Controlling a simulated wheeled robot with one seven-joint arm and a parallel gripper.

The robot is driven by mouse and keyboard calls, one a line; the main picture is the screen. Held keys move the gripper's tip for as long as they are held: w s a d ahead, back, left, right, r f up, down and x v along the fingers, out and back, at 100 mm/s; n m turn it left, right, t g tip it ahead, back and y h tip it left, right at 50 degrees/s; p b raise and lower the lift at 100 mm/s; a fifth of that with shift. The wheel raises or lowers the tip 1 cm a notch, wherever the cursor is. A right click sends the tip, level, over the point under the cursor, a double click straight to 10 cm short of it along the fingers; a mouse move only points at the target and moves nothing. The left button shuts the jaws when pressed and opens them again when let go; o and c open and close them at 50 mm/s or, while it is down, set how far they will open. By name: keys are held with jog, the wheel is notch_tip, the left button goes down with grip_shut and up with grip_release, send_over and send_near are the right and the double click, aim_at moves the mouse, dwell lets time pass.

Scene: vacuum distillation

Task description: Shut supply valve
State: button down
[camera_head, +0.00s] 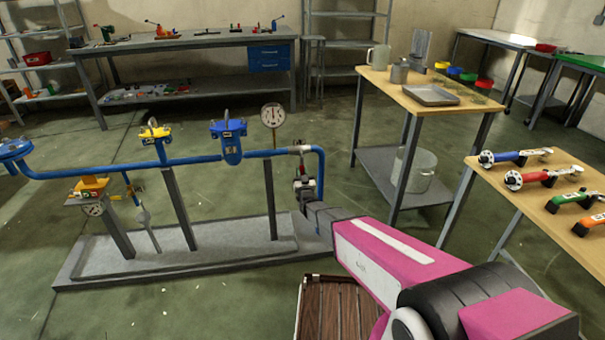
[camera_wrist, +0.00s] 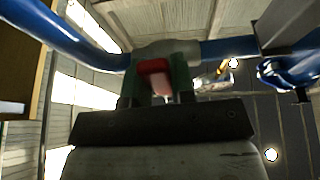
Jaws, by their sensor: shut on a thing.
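A blue pipe (camera_head: 85,171) runs along a floor rig and bends down at its right end. Near that bend is a grey valve fitting (camera_head: 300,149). In the wrist view the fitting (camera_wrist: 165,50) sits on the blue pipe, with a small red handle (camera_wrist: 155,70) below it. My gripper (camera_head: 302,178) reaches the fitting from below. In the wrist view its green fingers (camera_wrist: 155,86) are shut on the red handle, one on each side. The handle is mostly hidden by my arm in the head view. I cannot read a label naming the supply valve.
A yellow-topped valve (camera_head: 154,133), a blue valve body (camera_head: 230,140) and a round gauge (camera_head: 273,115) stand along the same pipe. A wooden table (camera_head: 400,95) with vessels stands behind, and another table (camera_head: 535,205) with coloured-handled parts is at right.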

jog(key=c, duration=1)
grip_release()
jog(key=shift+o, duration=0.2)
jog(key=v, duration=1.1)
jog(key=shift+r, duration=0.1)
